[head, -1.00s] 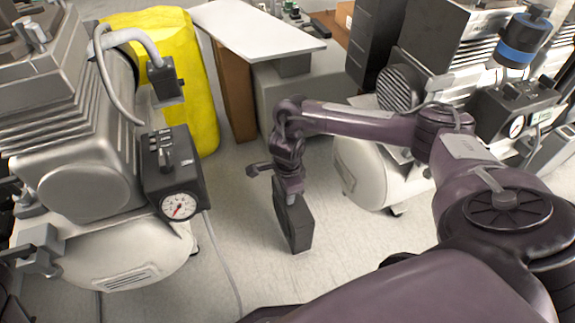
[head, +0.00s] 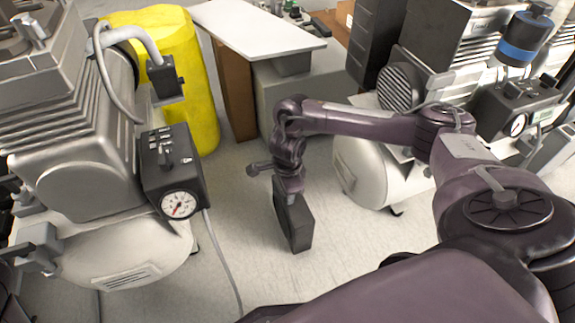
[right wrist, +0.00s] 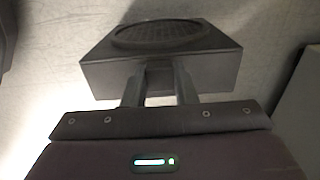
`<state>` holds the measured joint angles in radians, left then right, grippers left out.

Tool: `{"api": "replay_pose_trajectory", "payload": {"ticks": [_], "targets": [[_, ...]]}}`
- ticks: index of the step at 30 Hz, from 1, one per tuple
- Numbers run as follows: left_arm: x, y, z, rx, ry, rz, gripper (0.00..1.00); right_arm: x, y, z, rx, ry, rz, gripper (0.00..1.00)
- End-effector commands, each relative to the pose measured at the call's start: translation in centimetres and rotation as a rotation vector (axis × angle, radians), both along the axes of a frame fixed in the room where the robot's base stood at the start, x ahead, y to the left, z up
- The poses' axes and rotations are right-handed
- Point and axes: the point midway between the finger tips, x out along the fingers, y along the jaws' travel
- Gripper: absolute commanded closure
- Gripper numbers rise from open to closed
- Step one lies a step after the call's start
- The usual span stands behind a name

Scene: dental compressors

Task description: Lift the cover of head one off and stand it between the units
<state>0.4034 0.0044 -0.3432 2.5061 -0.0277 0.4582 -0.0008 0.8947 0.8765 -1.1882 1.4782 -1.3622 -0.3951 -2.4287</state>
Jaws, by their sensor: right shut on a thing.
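The cover is a dark, flat, box-shaped piece (head: 294,226) in the gap between the two compressor units, upright in the head view. My right gripper (head: 289,195) is above it, shut on its upper edge. In the right wrist view both fingers (right wrist: 160,88) meet the near side of the cover (right wrist: 160,72), whose face has a round ribbed grille. Whether its lower edge touches the floor cannot be told. The left compressor unit (head: 90,190) has a bare grey rounded head end. My left gripper is not identifiable in the head view.
The right compressor unit (head: 370,170) stands beyond my right arm. A gauge box (head: 172,175) with a hanging cable is on the left unit. A yellow drum (head: 190,90) and a grey cabinet (head: 300,100) stand behind. Pale floor (head: 245,200) around the cover is clear.

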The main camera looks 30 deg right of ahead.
Motion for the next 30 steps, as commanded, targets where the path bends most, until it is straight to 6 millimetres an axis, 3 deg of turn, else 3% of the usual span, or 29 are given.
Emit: {"api": "replay_pose_trajectory", "payload": {"ticks": [12,13,18,24,30], "targets": [[0.03,-0.01,-0.19,0.000,0.001,0.000,0.43,0.06,0.00,-0.12,0.001,-0.001,0.000,1.00],[0.03,-0.01,-0.19,0.000,0.001,0.000,0.43,0.05,0.00,-0.13,0.001,-0.001,0.000,0.74],[0.04,-0.01,-0.20,0.000,0.001,0.000,0.43,0.04,-0.01,-0.15,0.000,-0.001,0.000,0.51],[0.04,-0.01,-0.20,0.000,0.001,0.000,0.43,0.02,-0.01,-0.17,0.000,0.000,0.000,0.49],[0.03,-0.01,-0.21,0.000,0.001,0.000,0.43,-0.03,-0.01,-0.23,0.000,0.001,0.000,0.28]]}}
